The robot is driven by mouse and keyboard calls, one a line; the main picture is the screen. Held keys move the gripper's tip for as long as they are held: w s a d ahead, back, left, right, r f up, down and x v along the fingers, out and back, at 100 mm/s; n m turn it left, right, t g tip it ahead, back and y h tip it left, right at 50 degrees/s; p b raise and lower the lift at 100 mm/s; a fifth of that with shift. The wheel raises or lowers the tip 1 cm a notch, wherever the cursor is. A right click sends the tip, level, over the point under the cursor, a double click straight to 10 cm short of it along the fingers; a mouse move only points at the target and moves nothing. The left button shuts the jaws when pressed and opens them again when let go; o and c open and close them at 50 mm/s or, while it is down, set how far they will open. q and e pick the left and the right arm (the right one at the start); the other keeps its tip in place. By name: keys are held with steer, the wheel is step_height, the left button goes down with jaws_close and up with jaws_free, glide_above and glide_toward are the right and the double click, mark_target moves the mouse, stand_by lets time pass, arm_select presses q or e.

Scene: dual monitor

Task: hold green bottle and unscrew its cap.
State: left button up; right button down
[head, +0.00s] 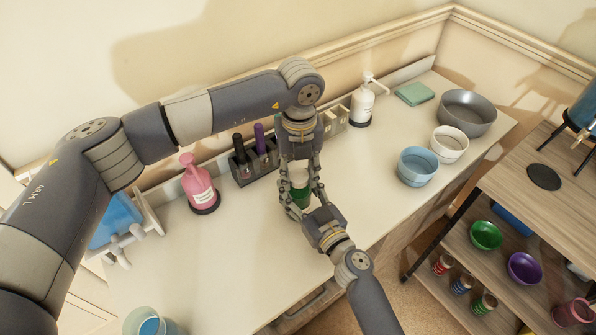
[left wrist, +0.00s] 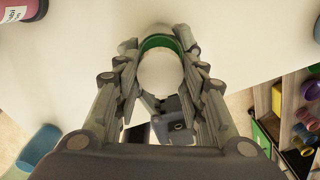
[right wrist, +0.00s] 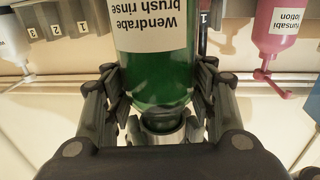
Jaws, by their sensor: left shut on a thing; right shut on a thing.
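In the right wrist view the bottle (right wrist: 155,75) fills the top middle, upside down, with a white label. My left gripper (head: 300,183) reaches down from above and is shut around the pale cap (left wrist: 160,74), with a green edge of the bottle behind it. My right gripper (head: 303,207) comes from the front right and is shut on the bottle, its fingers on both sides. The exact finger contact on the cap is hidden in the head view.
A white pump bottle (head: 362,103) stands at the back. A blue bowl (head: 417,166), white bowl (head: 450,145) and grey bowl (head: 467,112) are at right. Counter between is clear.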

mark_target(299, 177)
arm_select(q)
steer(key=shift+n, duration=0.4)
steer(key=shift+r, duration=0.2)
stand_by(0.3)
steer(key=shift+r, duration=0.9)
steer(key=shift+r, duration=2)
arm_select(e)
steer(key=c, duration=0.6)
jaws_free()
